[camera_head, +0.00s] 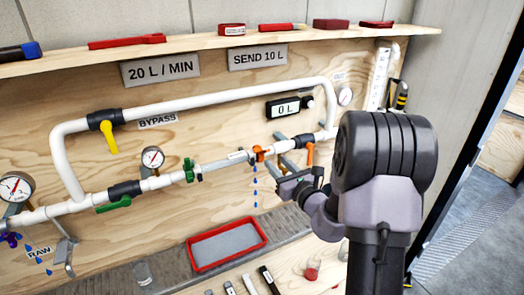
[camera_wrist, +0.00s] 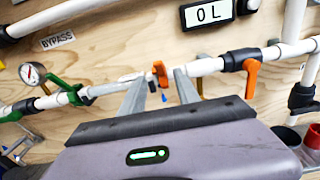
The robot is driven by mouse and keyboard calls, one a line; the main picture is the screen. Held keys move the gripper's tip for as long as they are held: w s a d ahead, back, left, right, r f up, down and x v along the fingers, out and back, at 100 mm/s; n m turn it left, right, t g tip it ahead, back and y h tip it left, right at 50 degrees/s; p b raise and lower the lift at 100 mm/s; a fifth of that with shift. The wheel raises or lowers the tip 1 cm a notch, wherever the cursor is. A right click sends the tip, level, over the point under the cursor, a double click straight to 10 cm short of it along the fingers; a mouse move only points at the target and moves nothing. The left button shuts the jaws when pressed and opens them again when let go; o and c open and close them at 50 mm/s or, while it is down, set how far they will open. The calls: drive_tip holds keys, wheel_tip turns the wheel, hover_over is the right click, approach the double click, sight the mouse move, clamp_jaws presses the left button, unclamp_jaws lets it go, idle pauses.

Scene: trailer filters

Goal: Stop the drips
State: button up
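A small orange fitting (camera_head: 258,153) sits on the white pipe. A line of blue drops (camera_head: 255,186) falls below it. In the wrist view the orange fitting (camera_wrist: 159,72) shows between my fingertips, with a blue drop (camera_wrist: 165,98) under it. More blue drops (camera_head: 38,260) fall at the far left, below a purple fitting (camera_head: 11,238) by the RAW label. My gripper (camera_head: 277,150) is open, its two grey fingers apart and pointing at the pipe near the orange fitting. In the wrist view my gripper (camera_wrist: 160,79) holds nothing; whether a finger touches the fitting cannot be told.
An orange-handled valve (camera_head: 309,153) is just right of my fingers, a green-handled one (camera_head: 114,204) left. The bypass pipe (camera_head: 210,98) and flow display (camera_head: 283,108) are above. Below are a red-rimmed tray (camera_head: 194,267) and several tools. A shelf (camera_head: 130,53) runs along the top.

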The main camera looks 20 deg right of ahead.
sight(265, 151)
drive_tip(key=w, duration=0.8)
drive_tip(key=shift+w+a+b, duration=0.15)
drive_tip(key=shift+w+b, duration=0.05)
drive_tip(key=shift+b, duration=0.1)
clamp_jaws()
idle(0.8)
